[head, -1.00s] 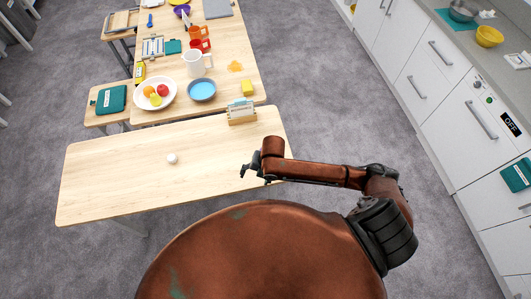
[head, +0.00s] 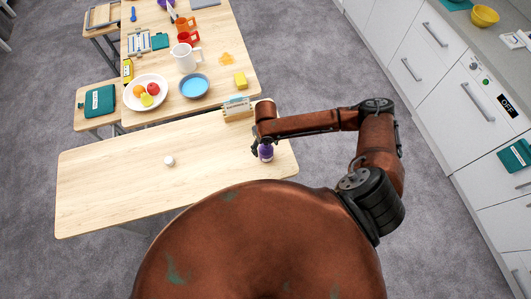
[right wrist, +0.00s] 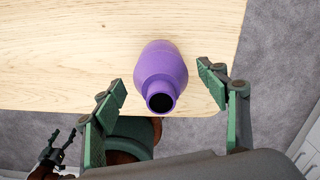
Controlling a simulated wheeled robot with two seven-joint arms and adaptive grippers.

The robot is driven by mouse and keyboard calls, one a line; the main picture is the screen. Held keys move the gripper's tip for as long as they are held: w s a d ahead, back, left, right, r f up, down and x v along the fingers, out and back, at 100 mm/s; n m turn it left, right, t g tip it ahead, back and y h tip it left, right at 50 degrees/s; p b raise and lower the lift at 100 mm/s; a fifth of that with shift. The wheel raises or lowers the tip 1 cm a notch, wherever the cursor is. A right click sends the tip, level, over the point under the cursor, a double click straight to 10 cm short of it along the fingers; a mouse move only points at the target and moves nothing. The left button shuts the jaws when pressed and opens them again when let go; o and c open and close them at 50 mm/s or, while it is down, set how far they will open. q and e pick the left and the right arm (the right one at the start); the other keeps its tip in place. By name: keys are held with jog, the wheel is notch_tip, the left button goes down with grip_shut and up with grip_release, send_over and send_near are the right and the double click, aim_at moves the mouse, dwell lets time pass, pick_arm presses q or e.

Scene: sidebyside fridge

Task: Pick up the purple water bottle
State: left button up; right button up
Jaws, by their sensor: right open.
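The purple water bottle (right wrist: 161,68) stands near the right edge of the front wooden table, its open mouth toward the right wrist camera. In the head view only part of the bottle (head: 266,152) shows beneath my right gripper (head: 260,147). In the right wrist view my right gripper (right wrist: 162,78) is open, with one finger on each side of the bottle. Gaps show between the fingers and the bottle's sides. My left gripper (right wrist: 58,146) shows small at the lower left of the right wrist view, its fingers apart and empty. It is not in the head view.
The front table (head: 110,190) holds a small white round object (head: 169,160) and a card holder (head: 238,107) near the bottle. Cabinets (head: 430,75) stand right.

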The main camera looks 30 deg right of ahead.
notch_tip(320, 180, down, 4)
jog(key=shift+d+p, duration=0.1)
jog(key=shift+p, duration=0.3)
jog(key=shift+s+f, duration=0.15)
jog(key=shift+f, duration=0.25)
jog(key=shift+c, duration=0.5)
jog(key=c, duration=1.1)
pick_arm(q)
jog(key=shift+s+a+r, duration=0.1)
jog(key=shift+s+r, duration=0.3)
jog(key=shift+s, duration=0.45)
pick_arm(e)
jog(key=shift+c, duration=0.3)
